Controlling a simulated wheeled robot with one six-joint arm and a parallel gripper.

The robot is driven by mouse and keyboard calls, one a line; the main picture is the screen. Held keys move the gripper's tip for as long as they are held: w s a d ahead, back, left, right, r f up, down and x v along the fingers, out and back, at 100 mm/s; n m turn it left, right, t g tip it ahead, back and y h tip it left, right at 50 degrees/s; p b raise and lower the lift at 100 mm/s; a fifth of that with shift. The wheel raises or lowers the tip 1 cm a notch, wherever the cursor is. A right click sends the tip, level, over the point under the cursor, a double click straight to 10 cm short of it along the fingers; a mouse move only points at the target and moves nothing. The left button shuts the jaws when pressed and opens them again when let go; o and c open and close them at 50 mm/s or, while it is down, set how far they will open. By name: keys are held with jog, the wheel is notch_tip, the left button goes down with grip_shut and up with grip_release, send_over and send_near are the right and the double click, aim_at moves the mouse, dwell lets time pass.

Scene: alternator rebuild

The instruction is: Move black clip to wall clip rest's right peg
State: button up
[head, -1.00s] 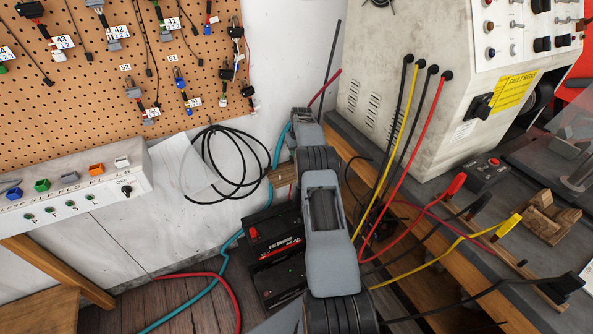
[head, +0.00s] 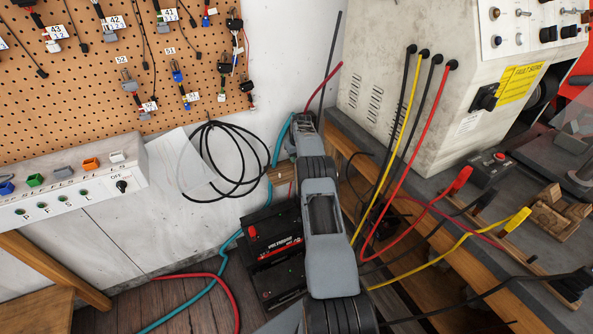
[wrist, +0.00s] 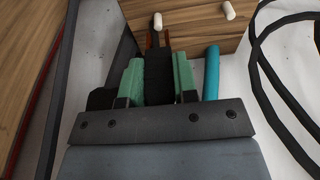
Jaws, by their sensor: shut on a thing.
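The black clip (wrist: 158,75) is between the green finger pads of my gripper (wrist: 158,82) in the wrist view. My gripper is shut on it. The clip's copper-coloured jaws point up the picture, at the wooden wall clip rest (wrist: 195,35). The rest has two white pegs. The picture-left peg (wrist: 157,22) is just beyond the jaws, and the picture-right peg (wrist: 228,10) stands apart from them. I cannot tell whether the jaws touch the near peg. In the head view a small part of the rest (head: 281,174) shows left of my arm, which hides the gripper and clip.
A teal cable (wrist: 212,72) runs close to the right of the fingers. A black cable loop (head: 212,165) hangs on the wall. A pegboard (head: 95,75) is at upper left, a test bench (head: 395,90) with leads at right, and a battery (head: 270,240) below.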

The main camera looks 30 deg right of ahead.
jog(key=shift+f, duration=0.2)
jog(key=shift+f+b, duration=0.85)
jog(key=shift+f, duration=0.15)
jog(key=o, duration=0.8)
jog(key=shift+r+p, duration=2.3)
jog(key=shift+r, duration=1.95)
